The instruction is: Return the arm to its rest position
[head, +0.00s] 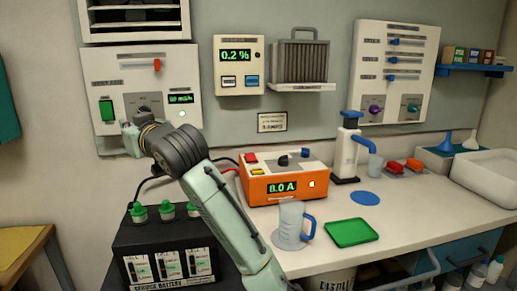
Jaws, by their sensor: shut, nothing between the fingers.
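My arm rises from the bottom of the head view, leaning up and to the left. My gripper (130,138) is at its far end, in front of the lower edge of the left wall panel (101,78). The gripper is small in the view and looks shut, with nothing seen in it. I cannot tell whether it touches the panel. The arm passes in front of the service battery (140,240) and the left end of the workbench.
An orange meter (284,184) reading 8.0 A stands right of my arm. A clear jug (291,228), a green tray (351,232), a blue disc (366,198) and a white pump bottle (346,150) are on the bench (408,213). Green-capped battery posts (166,210) stand close left of my arm.

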